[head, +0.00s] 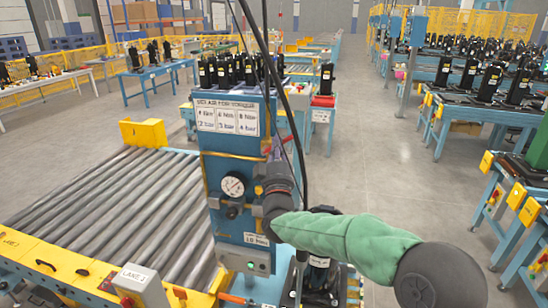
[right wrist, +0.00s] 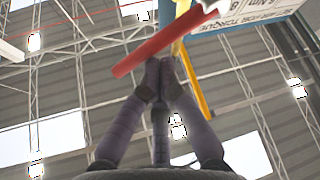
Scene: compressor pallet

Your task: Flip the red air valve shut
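The red valve lever (right wrist: 160,45) is a long red bar that lies slanted across the upper middle of the right wrist view. No part of the lever shows clamped between the fingers. In the head view my right gripper (head: 278,203), on a green-sleeved arm, is at the right side of the blue air station (head: 230,165), beside its round gauge (head: 233,185). My left gripper is out of view.
A yellow pipe or bar (right wrist: 198,85) hangs just right of the fingers. Dark hoses (head: 292,95) run down past the station. A roller conveyor (head: 110,200) lies left of it, with a grey LANE 1 box (head: 140,284) in front. Open floor (head: 385,165) lies to the right.

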